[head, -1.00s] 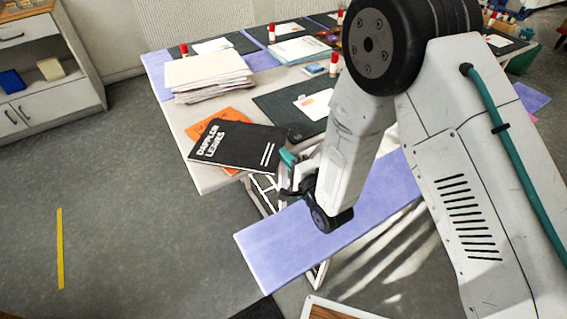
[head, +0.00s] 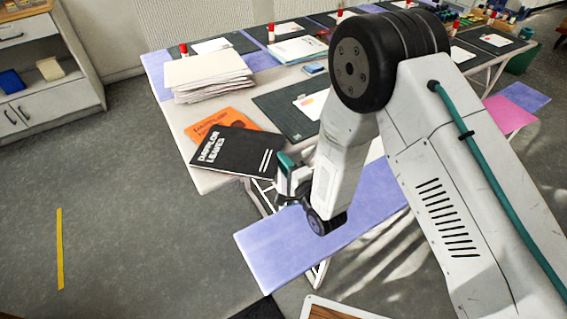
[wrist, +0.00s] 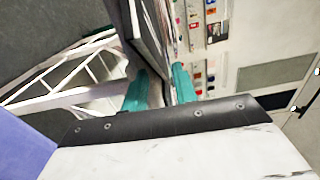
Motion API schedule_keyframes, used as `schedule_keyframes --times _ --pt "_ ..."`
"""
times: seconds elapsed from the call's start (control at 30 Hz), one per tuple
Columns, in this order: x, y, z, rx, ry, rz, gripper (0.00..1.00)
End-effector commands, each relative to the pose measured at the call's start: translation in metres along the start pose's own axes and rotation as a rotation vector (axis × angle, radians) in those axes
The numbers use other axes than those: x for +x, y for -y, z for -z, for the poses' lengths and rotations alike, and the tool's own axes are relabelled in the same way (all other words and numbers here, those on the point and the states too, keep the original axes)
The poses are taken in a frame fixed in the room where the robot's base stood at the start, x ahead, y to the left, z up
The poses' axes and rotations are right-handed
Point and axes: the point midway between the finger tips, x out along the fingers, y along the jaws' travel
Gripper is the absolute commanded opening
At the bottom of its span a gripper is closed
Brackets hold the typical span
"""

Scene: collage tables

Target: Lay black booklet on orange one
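The black booklet (head: 237,149), with white lettering and white stripes, lies flat or nearly flat near the front left corner of the table. It covers much of the orange booklet (head: 222,119), whose far part shows beyond it. Its near right corner reaches the table edge. My gripper (head: 285,164) is at the black booklet's right edge. In the wrist view my gripper (wrist: 161,88) has its teal fingers apart, with the dark booklet edge (wrist: 152,35) running towards the gap between them. Contact with the fingers cannot be made out clearly.
A thick paper stack (head: 208,74) stands behind the booklets. A dark cutting mat (head: 285,107) with a card lies to the right. A lilac panel (head: 290,245) is below the table's front edge. Open floor lies left. Glue sticks stand farther back.

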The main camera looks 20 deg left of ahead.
Motion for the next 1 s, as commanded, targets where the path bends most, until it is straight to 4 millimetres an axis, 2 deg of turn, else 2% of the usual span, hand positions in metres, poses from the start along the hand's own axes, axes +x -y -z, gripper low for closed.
schedule_keyframes --times 0.13,0.27,0.5,0.7,0.83,1.0 --pt "-0.001 0.002 0.0 0.0 0.0 0.0 0.28" --pt "-0.016 0.001 0.0 0.001 0.0 -0.002 0.28" --pt "-0.068 0.001 0.0 0.001 -0.001 -0.004 0.28" --pt "-0.103 0.001 0.0 0.001 0.0 -0.004 0.28" --pt "-0.116 0.001 0.0 0.001 0.0 -0.002 0.28" --pt "-0.12 0.002 0.0 0.0 0.0 0.001 0.28"
